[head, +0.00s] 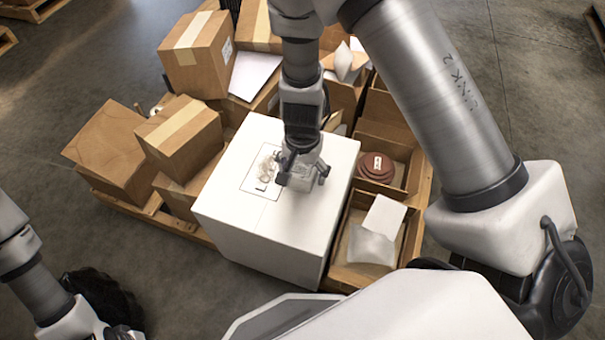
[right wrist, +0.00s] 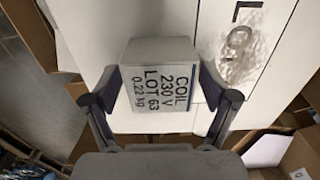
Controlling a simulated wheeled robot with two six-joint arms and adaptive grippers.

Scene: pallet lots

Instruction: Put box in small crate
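A small grey-white box (right wrist: 158,88) printed "COIL 230 V LOT 63 0.22 kg" sits between the two fingers of my right gripper (right wrist: 160,80) in the right wrist view. The fingers press on its opposite sides. In the head view my right gripper (head: 302,180) is over the top of a big white carton (head: 240,225), and the small box is mostly hidden by it. Whether the box touches the carton top is unclear. Small open cardboard crates stand to the right; the nearest crate (head: 338,285) holds a clear bag and a white sheet.
The crate (head: 402,150) behind it holds a reddish-brown round object (head: 375,170). An outlined rectangle with an "L" and a crumpled-looking patch (head: 265,168) is on the carton top. Closed brown boxes (head: 180,135) crowd the pallet's left side.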

